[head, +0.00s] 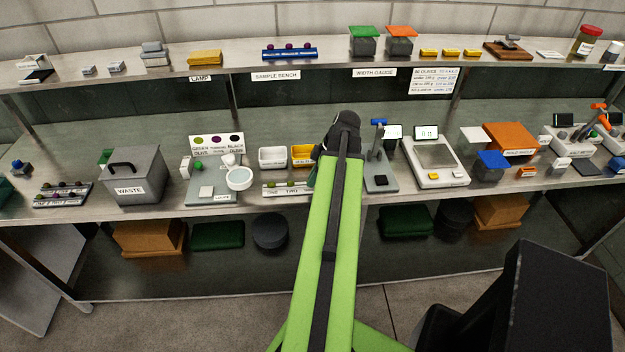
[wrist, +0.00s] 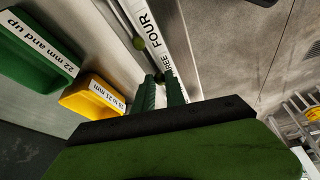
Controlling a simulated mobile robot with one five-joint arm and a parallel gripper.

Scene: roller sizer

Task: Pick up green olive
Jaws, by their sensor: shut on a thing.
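My gripper (wrist: 161,90) is at the labelled rail (wrist: 176,37) in the wrist view, its green ridged fingers shut on a small green olive (wrist: 159,77) near the "THREE" mark. The olive is mostly hidden between the fingertips. Another green olive (wrist: 139,43) sits by the "FOUR" mark, apart from the fingers. In the head view, the rail (head: 272,191) shows "ONE" and "TWO" with olives (head: 270,184) on it. My arm hides the rail's right part and most of my gripper there.
A yellow bin (wrist: 93,97) and a green bin (wrist: 38,50) stand beside the rail.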

